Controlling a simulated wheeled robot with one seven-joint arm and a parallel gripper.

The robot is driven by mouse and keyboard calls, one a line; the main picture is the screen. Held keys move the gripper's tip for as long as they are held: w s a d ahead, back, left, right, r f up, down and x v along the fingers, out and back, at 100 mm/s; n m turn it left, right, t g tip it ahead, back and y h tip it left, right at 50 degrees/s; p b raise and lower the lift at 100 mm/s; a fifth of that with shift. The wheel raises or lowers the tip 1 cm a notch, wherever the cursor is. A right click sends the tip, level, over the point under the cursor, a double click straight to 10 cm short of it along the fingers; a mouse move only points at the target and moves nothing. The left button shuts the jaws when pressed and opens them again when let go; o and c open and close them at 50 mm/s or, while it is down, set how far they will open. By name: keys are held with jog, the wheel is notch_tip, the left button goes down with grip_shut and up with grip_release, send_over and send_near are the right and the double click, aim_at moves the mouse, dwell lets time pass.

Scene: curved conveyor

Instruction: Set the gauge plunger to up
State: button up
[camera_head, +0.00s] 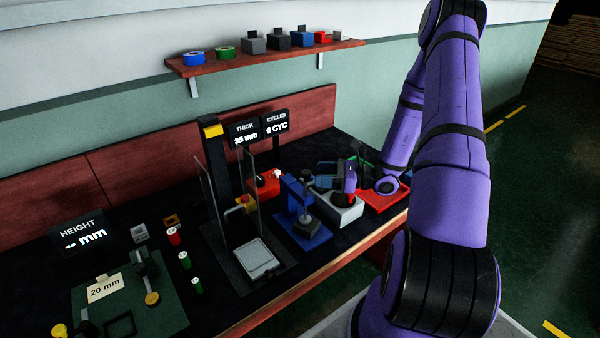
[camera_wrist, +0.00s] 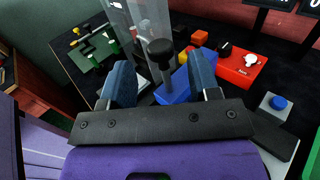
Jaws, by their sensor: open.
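A blue stand (camera_head: 318,239) with an upright blue frame is on the dark bench, right of the clear-shielded station. In the wrist view its blue base (camera_wrist: 173,90) lies behind a round black knob (camera_wrist: 160,50) on a grey stem, which looks like the gauge plunger. The head view does not clearly show how high the plunger sits. My gripper (camera_head: 319,174) is just right of the stand, above the bench. In the wrist view my gripper (camera_wrist: 162,80) is open, its blue fingers on either side of the knob and stem in the picture. Contact cannot be told.
A clear-shielded station (camera_head: 235,277) stands left of the stand. A red box (camera_head: 267,185) with a white knob is behind it. A grey box (camera_head: 345,214) and a red base (camera_head: 387,204) are on the right. The thickness display (camera_head: 244,132) is behind; a green mat (camera_head: 170,310) lies far left.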

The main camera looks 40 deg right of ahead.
jog(key=x, duration=0.7)
jog(key=shift+c, duration=0.2)
